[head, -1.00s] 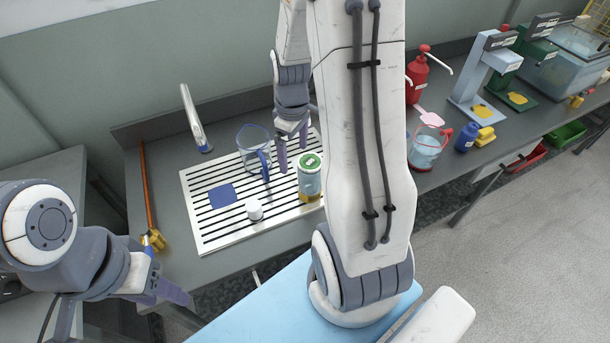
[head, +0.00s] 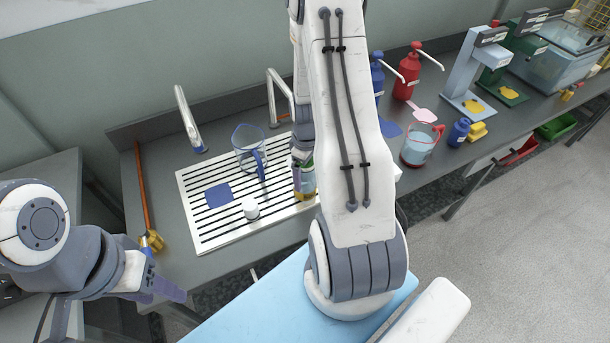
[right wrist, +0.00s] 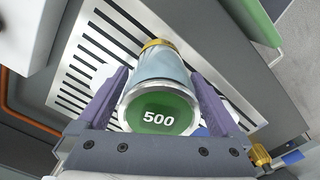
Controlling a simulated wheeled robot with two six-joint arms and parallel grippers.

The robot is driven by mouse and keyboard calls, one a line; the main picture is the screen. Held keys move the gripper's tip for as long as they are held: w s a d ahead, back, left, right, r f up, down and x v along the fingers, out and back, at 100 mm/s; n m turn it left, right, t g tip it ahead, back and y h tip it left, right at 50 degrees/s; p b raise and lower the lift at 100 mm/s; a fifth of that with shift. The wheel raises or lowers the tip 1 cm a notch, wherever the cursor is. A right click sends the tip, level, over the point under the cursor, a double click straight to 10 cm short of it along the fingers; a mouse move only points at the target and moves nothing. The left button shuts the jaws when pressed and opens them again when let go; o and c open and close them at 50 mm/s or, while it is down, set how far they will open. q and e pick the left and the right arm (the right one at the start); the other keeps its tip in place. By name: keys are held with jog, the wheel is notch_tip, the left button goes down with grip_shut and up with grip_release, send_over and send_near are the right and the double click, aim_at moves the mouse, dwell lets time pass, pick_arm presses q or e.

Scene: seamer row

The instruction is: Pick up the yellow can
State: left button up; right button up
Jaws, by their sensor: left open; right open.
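The can with the yellow base (head: 307,187) stands on the slatted drain board in the head view, partly hidden by my right gripper (head: 302,180). In the right wrist view the can (right wrist: 160,68) shows a green lid marked 500, a pale blue-grey body and a yellow band at its far end. My right gripper (right wrist: 162,88) is open, with one purple finger on each side of the can. I cannot tell whether the fingers touch it. My left gripper (head: 172,290) is open and empty at the lower left, away from the can.
The drain board (head: 212,238) also holds a blue-handled jug (head: 248,152), a small white cup (head: 250,208) and a blue square (head: 218,194). Taps stand behind it. To the right are a red-handled jug (head: 418,148), pump bottles and a blue bottle (head: 459,132).

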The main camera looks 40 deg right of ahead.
jog(key=shift+f, duration=0.8)
grip_shut()
jog(key=shift+r, duration=0.15)
